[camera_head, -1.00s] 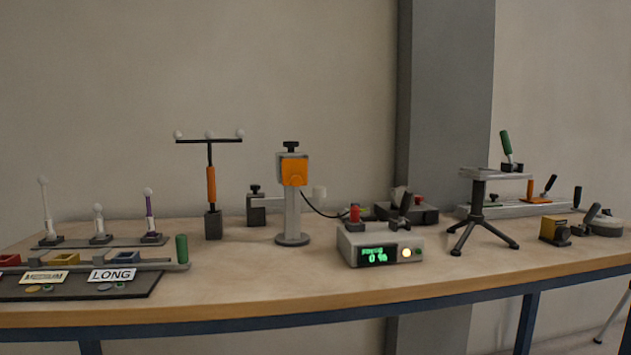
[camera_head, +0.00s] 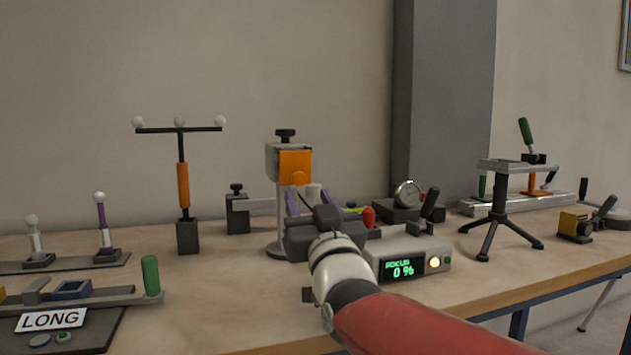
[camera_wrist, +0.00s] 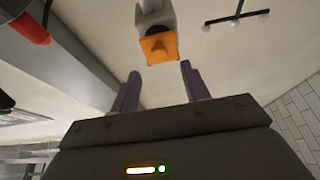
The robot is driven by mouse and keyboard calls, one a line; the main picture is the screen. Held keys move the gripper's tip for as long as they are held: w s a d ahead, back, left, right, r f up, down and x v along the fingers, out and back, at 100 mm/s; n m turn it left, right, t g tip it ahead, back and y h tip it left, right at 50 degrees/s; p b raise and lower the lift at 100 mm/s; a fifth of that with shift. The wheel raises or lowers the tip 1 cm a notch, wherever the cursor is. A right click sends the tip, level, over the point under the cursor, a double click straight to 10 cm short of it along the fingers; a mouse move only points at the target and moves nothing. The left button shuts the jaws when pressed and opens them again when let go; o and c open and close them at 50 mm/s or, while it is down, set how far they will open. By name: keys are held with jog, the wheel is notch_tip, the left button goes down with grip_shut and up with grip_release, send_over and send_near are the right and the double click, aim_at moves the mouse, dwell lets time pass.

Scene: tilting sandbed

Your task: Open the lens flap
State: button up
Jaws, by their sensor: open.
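The lens flap is an orange plate (camera_head: 295,165) on the front of a grey box-shaped head (camera_head: 273,158) on a stand, with a black knob (camera_head: 285,135) on top. The flap hangs down over the front, and an orange bump shows near its lower edge. In the wrist view the orange flap (camera_wrist: 161,49) is ahead, beyond and between the fingers. My gripper (camera_head: 310,195) is open and empty, its purple fingers just below the flap in the head view; the gripper (camera_wrist: 160,70) is apart from it. My gripper hides part of the stand.
The focus box (camera_head: 413,263) reads 0 % and sits right of my gripper. A tripod stand (camera_head: 499,205) is farther right. A pole with an orange grip (camera_head: 183,185) and a black clamp block (camera_head: 238,213) stand left.

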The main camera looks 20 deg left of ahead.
aim_at(300, 180)
jog(key=p+x, duration=0.1)
jog(key=x, duration=0.5)
jog(key=shift+w+a, duration=0.1)
jog(key=shift+w, duration=0.1)
grip_shut()
